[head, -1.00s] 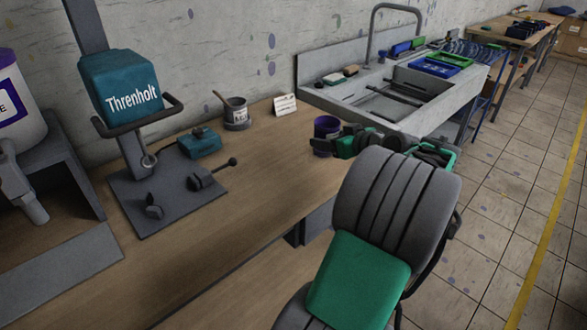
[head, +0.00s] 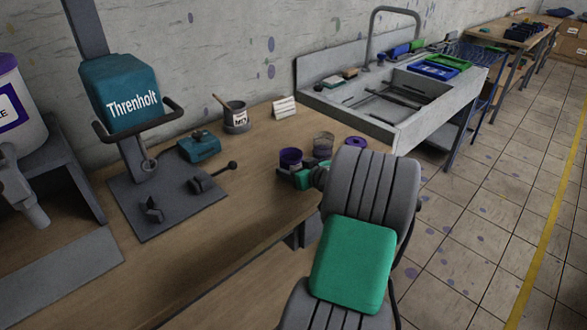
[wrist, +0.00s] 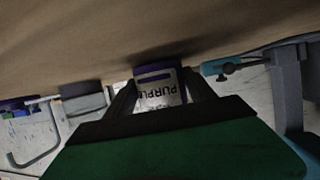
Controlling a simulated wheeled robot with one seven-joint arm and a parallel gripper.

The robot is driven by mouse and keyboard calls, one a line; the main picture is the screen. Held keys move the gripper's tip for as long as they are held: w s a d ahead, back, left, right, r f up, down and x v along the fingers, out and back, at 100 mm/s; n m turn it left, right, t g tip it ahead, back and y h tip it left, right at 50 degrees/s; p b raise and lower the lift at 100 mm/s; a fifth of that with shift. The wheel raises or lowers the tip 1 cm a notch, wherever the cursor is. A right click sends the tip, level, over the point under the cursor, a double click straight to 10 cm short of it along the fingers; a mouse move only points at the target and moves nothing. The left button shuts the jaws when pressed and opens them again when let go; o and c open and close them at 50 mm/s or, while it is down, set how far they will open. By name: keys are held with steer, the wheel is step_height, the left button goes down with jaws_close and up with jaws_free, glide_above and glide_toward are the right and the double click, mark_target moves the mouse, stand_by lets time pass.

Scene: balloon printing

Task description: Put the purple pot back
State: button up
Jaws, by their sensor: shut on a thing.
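The purple pot (head: 291,160) is near the front edge of the wooden worktop, with a purple rim and dark inside. In the wrist view its label (wrist: 162,92) reads "PURPLE" upside down between the two fingers. My gripper (head: 302,174) is shut on the pot from its right and front side. The pot looks upright; I cannot tell whether its base touches the worktop. My arm hides part of the gripper.
A brownish, see-through jar-like thing (head: 323,145) and a purple round thing (head: 355,142) stand right of the pot. Behind are a "MIX" pot (head: 236,117) and a white card (head: 284,106). The teal press (head: 130,95) is left; the sink (head: 400,95) is beyond.

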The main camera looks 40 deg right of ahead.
steer(key=shift+f, duration=0.25)
steer(key=o, duration=1.6)
steer(key=shift+r, duration=0.1)
steer(key=shift+r, duration=0.25)
steer(key=v, duration=1.2)
steer(key=shift+a+f, duration=0.1)
